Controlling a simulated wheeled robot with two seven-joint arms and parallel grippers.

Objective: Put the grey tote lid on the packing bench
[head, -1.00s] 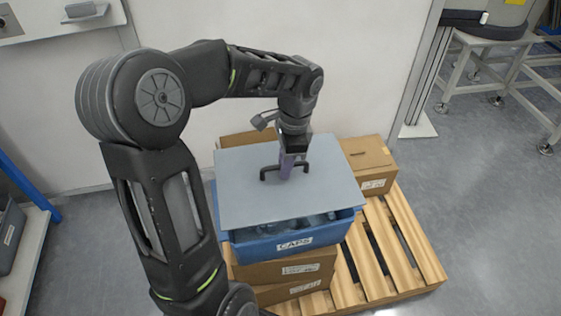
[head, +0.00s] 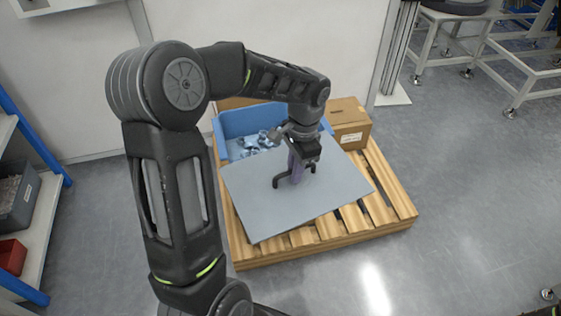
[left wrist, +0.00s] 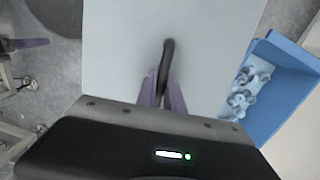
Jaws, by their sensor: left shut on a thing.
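The grey tote lid (head: 262,213) is a flat grey plate with a dark handle in its middle. My left gripper (head: 297,178) is shut on that handle and holds the lid in front of the blue tote (head: 226,125), partly over the pallet. In the left wrist view the purple fingers (left wrist: 163,92) straddle the dark handle, with the lid (left wrist: 120,45) below. The tote is open, with several metallic parts inside, and the lid hides its front. I cannot make out the packing bench for sure.
A wooden pallet (head: 390,208) carries the tote and a cardboard box (head: 349,125). A shelf with a grey bin (head: 18,190) and a red bin (head: 12,256) stands at left. White-framed tables (head: 480,50) stand at back right. The floor at right is clear.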

